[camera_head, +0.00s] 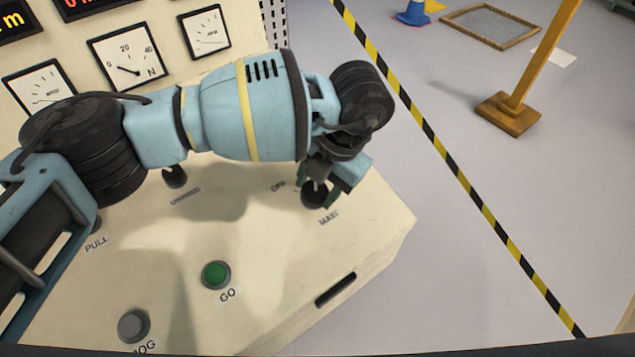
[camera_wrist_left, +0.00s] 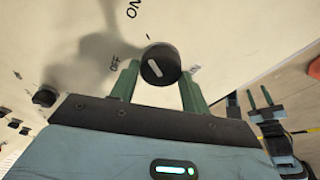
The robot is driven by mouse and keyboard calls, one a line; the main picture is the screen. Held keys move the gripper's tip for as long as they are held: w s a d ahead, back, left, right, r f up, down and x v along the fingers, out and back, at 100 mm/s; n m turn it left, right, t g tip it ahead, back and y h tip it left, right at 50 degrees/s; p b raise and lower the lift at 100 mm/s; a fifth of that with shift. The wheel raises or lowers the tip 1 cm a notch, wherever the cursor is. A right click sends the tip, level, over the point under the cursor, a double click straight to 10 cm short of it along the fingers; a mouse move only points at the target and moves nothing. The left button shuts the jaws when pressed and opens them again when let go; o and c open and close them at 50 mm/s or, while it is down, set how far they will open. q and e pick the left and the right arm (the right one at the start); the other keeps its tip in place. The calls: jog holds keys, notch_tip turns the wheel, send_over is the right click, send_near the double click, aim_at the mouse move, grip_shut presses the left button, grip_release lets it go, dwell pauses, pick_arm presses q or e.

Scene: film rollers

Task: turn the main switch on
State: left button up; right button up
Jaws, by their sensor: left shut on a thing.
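The main switch is a round black knob (camera_head: 314,196) on the cream console's sloping top, near its right edge. My left gripper (camera_head: 318,188) comes down over it, and my wrist partly hides it. In the left wrist view the knob (camera_wrist_left: 160,64) sits between the green fingertips of my left gripper (camera_wrist_left: 158,85), which is shut on it. A short pale mark crosses the knob's face. The OFF label is left of the knob and ON is farther up. My right gripper (camera_wrist_left: 258,98) shows small at the right of that view, its green fingers apart and empty.
The console top also carries a green GO button (camera_head: 216,274), a grey JOG button (camera_head: 133,325) and another black knob (camera_head: 175,176). Dial gauges (camera_head: 127,57) stand behind my left arm. Open grey floor with a yellow-black tape line (camera_head: 450,165) lies to the right.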

pick_arm(q)
jog(key=shift+r, duration=0.1)
jog(key=o, duration=1)
jog(key=shift+v, duration=3.85)
